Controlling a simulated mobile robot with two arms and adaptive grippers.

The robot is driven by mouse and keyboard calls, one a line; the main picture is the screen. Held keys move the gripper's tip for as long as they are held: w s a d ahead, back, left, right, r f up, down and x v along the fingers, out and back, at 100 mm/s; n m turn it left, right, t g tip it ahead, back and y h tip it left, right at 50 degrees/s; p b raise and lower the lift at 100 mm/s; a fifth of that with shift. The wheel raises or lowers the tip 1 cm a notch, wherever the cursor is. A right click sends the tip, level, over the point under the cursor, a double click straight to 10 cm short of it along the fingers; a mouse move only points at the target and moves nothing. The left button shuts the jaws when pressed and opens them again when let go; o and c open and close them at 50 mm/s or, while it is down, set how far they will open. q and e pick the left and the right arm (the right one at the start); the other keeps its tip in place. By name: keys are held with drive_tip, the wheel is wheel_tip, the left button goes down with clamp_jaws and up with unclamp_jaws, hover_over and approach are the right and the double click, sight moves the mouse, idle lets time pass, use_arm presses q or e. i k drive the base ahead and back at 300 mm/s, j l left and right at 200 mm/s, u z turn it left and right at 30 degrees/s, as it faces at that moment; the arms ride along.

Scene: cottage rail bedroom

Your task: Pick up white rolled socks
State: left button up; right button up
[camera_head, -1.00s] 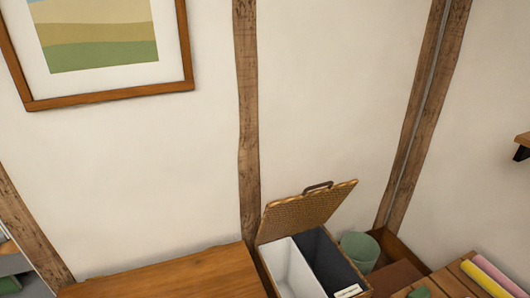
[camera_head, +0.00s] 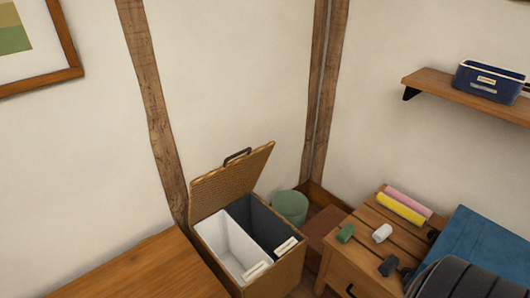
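The white rolled socks (camera_head: 382,233) lie on a slatted wooden bench top (camera_head: 362,250) at the right. Green rolled socks (camera_head: 345,233) lie to their left and dark rolled socks (camera_head: 388,266) lie nearer the front. All three are apart from one another. Neither of my grippers shows in the head view.
An open wicker hamper (camera_head: 277,277) with white and dark compartments stands left of the bench. A green bin (camera_head: 290,207) is behind it. Yellow (camera_head: 400,208) and pink (camera_head: 408,203) rolls lie at the bench's back. A wooden surface (camera_head: 140,272) is at lower left; a wall shelf holds a blue box (camera_head: 489,82).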

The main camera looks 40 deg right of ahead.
sight(385, 230)
drive_tip(key=z, duration=2.25)
drive_tip(key=i+u, duration=0.35)
drive_tip(key=i+l+u, duration=0.1)
drive_tip(key=i+u, duration=0.25)
drive_tip(key=i+l+u, duration=0.15)
drive_tip(key=u, duration=0.2)
drive_tip(key=i, duration=0.05)
